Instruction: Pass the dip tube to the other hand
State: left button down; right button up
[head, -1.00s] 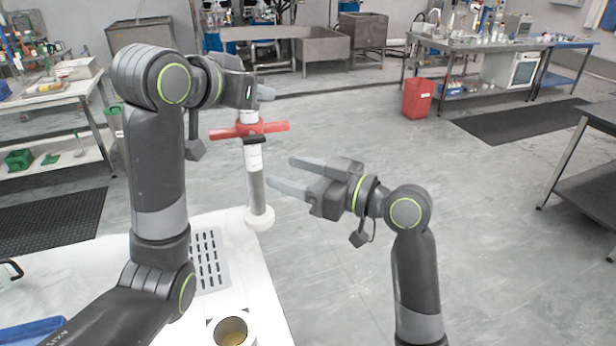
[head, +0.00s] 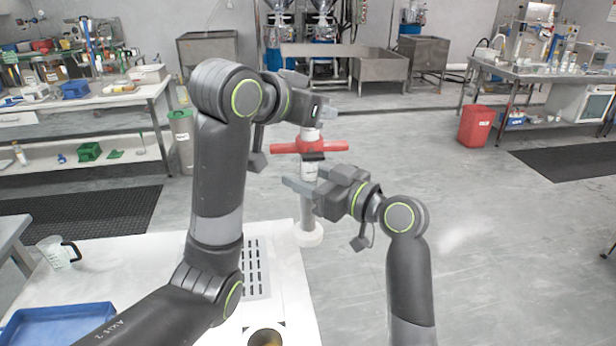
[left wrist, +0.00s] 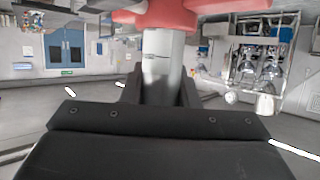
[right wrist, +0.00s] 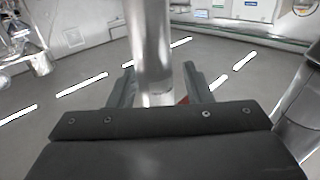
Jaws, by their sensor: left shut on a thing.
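The dip tube (head: 310,170) is a pale, upright tube with a red cross handle near its top and a white round foot. My left gripper (head: 316,110) is shut on its upper end, above the red handle. The left wrist view shows the tube (left wrist: 162,65) between that gripper's fingers. My right gripper (head: 303,186) is at the tube below the red handle and hides part of it. In the right wrist view the tube (right wrist: 152,50) passes between the open fingers, with gaps on both sides.
The white table (head: 150,262) lies at front left, with a slotted grate (head: 256,268), a round cup (head: 265,338), a blue tray (head: 55,325) and a clear jug (head: 57,252). The tube's foot shows by the table's right edge; contact is unclear.

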grip_shut()
pick_arm(q)
jog(key=c, duration=1)
grip_release()
jog(key=shift+c, duration=0.2)
